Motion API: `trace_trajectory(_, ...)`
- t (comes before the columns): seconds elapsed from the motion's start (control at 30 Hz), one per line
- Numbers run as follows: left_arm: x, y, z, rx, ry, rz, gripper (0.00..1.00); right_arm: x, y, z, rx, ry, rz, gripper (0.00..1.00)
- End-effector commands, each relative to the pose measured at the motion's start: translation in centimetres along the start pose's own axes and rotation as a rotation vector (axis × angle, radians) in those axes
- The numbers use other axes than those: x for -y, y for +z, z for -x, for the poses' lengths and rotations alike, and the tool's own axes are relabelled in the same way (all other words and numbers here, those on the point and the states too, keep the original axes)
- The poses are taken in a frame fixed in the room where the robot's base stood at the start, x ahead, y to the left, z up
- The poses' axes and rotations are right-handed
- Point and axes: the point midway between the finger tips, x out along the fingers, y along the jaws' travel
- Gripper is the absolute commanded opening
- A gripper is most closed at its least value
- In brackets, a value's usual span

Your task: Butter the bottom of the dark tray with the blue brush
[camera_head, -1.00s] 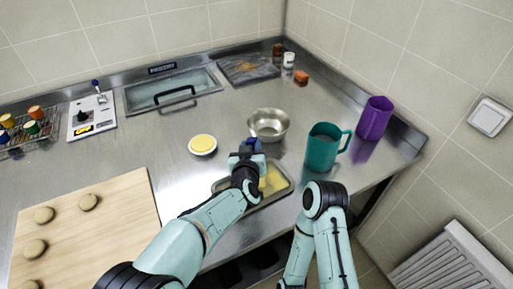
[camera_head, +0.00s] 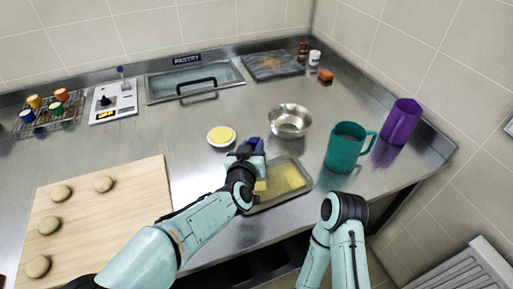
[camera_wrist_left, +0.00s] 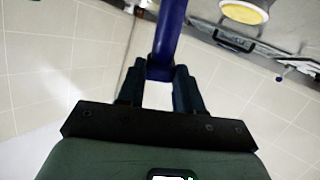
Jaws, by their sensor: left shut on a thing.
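The dark tray (camera_head: 306,184) lies on the steel counter, with yellow butter smears (camera_head: 286,178) across the part of its bottom that shows. My left gripper (camera_head: 249,152) is over the tray's left end and hides part of it. It is shut on the blue brush (camera_head: 255,143); the brush's blue handle (camera_wrist_left: 170,32) runs up between the fingers in the left wrist view. A white dish of yellow butter (camera_head: 221,136) stands behind the gripper. My right arm shows at the counter's front edge, but its gripper is out of view.
A steel bowl (camera_head: 290,121) stands behind the tray. A teal jug (camera_head: 345,150) and a purple jug (camera_head: 401,122) stand to the right. A wooden board (camera_head: 130,215) with several dough pieces lies at left. Bare counter lies between board and butter dish.

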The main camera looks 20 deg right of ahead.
Motion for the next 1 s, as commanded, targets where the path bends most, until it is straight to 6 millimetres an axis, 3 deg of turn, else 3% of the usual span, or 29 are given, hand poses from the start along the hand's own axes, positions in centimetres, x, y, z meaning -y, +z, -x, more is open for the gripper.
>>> trace_trajectory(0.3, 2.3, 0.2, 1.4, 0.0, -0.001, 0.002, 0.05, -0.6, 0.3, -1.5, 0.006, 0.002, -0.002, 0.5)
trace_trajectory(0.57, 2.9, 0.1, 1.8, 0.0, -0.001, 0.001, 0.05, -0.7, 0.3, -1.7, 0.007, 0.003, -0.003, 0.5)
trace_trajectory(1.0, 5.6, 0.3, 3.6, 0.0, -0.001, 0.001, 0.05, -1.4, 0.5, -3.3, 0.013, 0.005, -0.005, 0.5)
